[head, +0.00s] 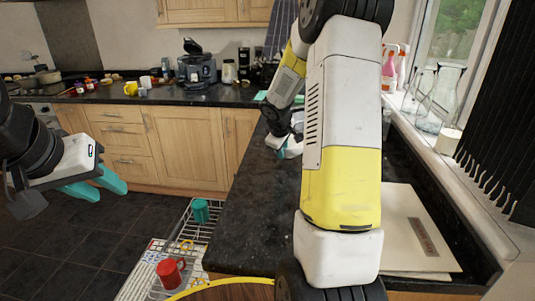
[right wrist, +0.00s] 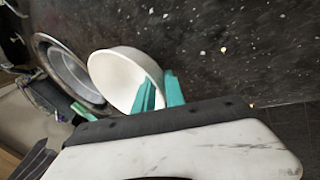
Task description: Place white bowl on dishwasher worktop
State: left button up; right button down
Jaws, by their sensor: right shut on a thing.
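In the right wrist view, the white bowl (right wrist: 112,75) is tilted, with its rim between the teal fingers of my right gripper (right wrist: 158,88), which is shut on it. In the head view my right gripper (head: 283,146) is over the far part of the dark granite worktop (head: 250,225), partly hidden by my arm. I cannot make out the bowl clearly there. My left gripper (head: 98,184) is empty and open, out over the floor at the left, away from the worktop.
The pulled-out dishwasher rack (head: 150,280) holds a red mug (head: 170,271) and a teal cup (head: 200,211). A flat pale scale-like board (head: 405,235) lies on the right of the worktop. Glass bottles (head: 437,100) stand on the sill. A round metal basin (right wrist: 62,68) is beside the bowl.

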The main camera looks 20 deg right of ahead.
jog(key=shift+w+d+f, duration=0.1)
jog(key=shift+w+d, duration=0.1)
jog(key=shift+d, duration=0.05)
jog(key=f, duration=0.3)
jog(key=shift+a+f, duration=0.2)
jog(key=c, duration=1.4)
grip_release()
